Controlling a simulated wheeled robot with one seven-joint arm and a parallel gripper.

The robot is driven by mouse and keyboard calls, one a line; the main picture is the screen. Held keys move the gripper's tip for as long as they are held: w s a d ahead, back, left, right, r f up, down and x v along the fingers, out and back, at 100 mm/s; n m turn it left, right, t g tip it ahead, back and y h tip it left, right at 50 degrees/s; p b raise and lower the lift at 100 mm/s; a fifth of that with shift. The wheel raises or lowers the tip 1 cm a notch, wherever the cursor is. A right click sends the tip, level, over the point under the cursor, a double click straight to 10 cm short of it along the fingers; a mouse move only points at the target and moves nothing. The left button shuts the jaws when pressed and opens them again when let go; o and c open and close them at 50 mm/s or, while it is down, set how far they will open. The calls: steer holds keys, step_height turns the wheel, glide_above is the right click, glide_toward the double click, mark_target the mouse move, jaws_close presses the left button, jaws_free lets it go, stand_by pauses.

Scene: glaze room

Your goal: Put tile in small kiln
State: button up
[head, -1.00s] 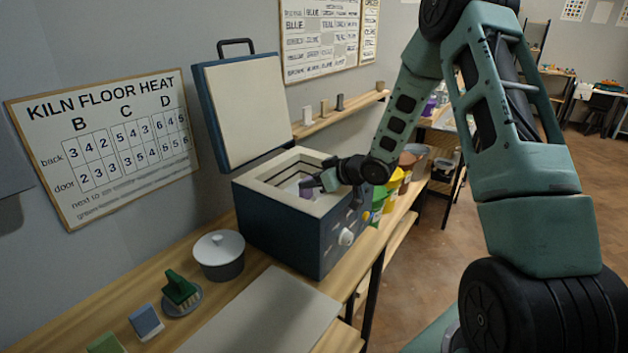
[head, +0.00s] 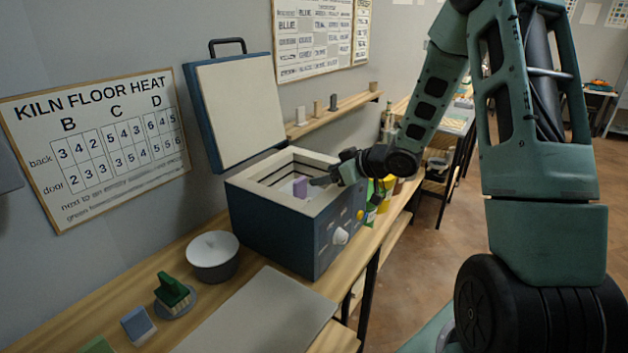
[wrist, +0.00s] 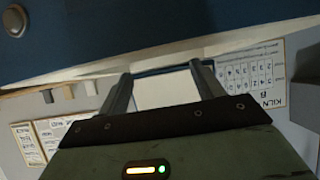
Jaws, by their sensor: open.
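The small kiln (head: 272,232) is a dark blue box with a pale rim, standing on the wooden bench with its lid (head: 240,110) raised. The tile does not show in the wrist view.
A lidded grey pot (head: 213,262), a green brush (head: 172,291) and a blue-and-white block (head: 138,325) stand on the bench left of the kiln. A pale board (head: 260,315) lies bare in front. A wall shelf (head: 330,115) holds small samples behind.

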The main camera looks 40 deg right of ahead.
steer(key=v, duration=0.4)
steer(key=shift+s+r, duration=0.1)
steer(key=shift+s, duration=0.1)
steer(key=a+g, duration=0.1)
steer(key=a, duration=0.3)
steer(key=a+h, duration=0.1)
steer(key=a, duration=0.3)
steer(key=a+g, duration=0.1)
steer(key=a, duration=0.3)
steer(key=shift+w+a+r+n+g+h, duration=0.15)
steer(key=shift+w+r+n+g+h, duration=0.15)
steer(key=shift+w+n+h, duration=0.1)
steer(key=s+a+n+g+h, duration=0.1)
steer(key=s+a+g, duration=0.4)
steer(key=s+a, duration=1.05)
steer(key=s+a+n+g, duration=0.2)
steer(key=s+a, duration=0.3)
steer(key=s, duration=0.8)
steer(key=shift+r+g+h, duration=0.3)
steer(key=shift+g+h, duration=0.1)
steer(key=shift+g, duration=0.5)
steer(key=shift+s, duration=0.1)
